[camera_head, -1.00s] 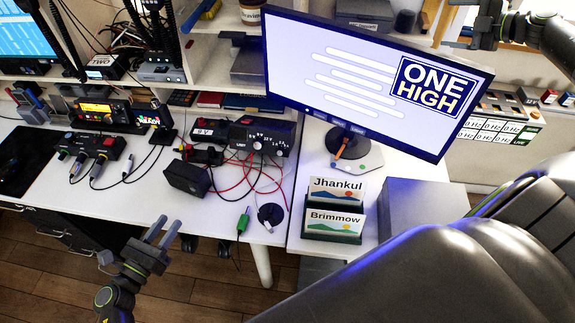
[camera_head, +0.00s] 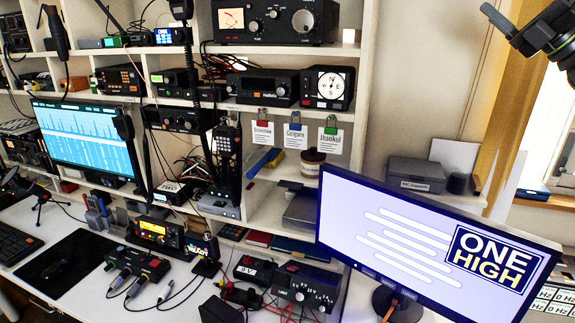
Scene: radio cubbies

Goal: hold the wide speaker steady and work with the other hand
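No object in view can be identified with certainty as the wide speaker. A plain dark box (camera_head: 220,310) is cut off by the bottom edge, in front of the power supply, and I cannot tell whether it is a speaker. My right gripper (camera_head: 497,20) is raised at the top right, above the large monitor (camera_head: 430,245) and apart from everything. Its finger gap is not clear, and no held object shows. My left gripper is out of view.
Shelves (camera_head: 365,60) of radios rise behind the desk. A power supply (camera_head: 305,287) with red leads, a small switch box (camera_head: 138,265) with cables and a lit radio (camera_head: 160,233) crowd the desk. A black mat (camera_head: 65,262) lies at the left. A second monitor (camera_head: 85,140) stands behind.

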